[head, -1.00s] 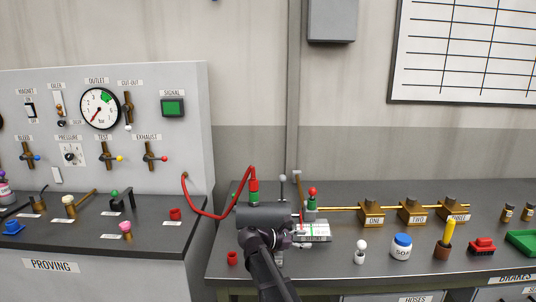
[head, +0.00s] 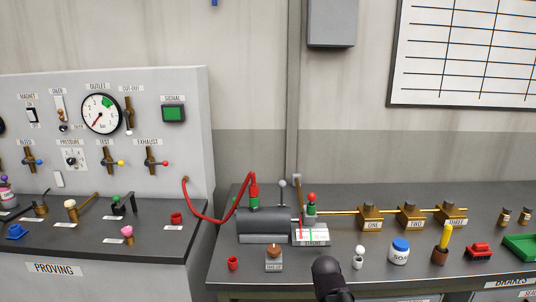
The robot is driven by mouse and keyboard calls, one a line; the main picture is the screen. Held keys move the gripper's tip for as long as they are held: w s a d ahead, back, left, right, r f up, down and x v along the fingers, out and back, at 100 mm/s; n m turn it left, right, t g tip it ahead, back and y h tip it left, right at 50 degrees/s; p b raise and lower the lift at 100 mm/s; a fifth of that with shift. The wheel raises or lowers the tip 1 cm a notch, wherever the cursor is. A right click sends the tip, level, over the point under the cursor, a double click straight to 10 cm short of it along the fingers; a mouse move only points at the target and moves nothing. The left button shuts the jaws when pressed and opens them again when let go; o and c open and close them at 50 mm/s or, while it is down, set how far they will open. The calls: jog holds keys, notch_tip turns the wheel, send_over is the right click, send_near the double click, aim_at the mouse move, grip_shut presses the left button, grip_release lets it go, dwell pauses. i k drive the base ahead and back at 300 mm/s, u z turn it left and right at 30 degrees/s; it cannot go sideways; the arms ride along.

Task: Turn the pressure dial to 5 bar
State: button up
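The pressure dial (head: 73,158) is a small dark knob on a white square plate, under the PRESSURE label on the grey panel at left. Its setting is too small to read. Above it, the round outlet gauge (head: 101,114) has a green band at its upper part and a red needle pointing down-left. Only a dark part of my arm shows at the bottom, right of centre, well away from the dial. My gripper's fingers do not show in the head view.
The panel (head: 185,85) also carries a cut-out lever, test (head: 106,160) and exhaust (head: 151,160) handles and a green signal (head: 173,113). A red hose (head: 206,217) runs to a grey cylinder (head: 263,221) on the right bench. Small objects stand on both benches.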

aim_at(70, 160)
jog(key=u, duration=1.25)
jog(key=k, duration=0.65)
jog(key=u, duration=0.55)
jog(key=i, duration=0.7)
jog(key=u, duration=0.1)
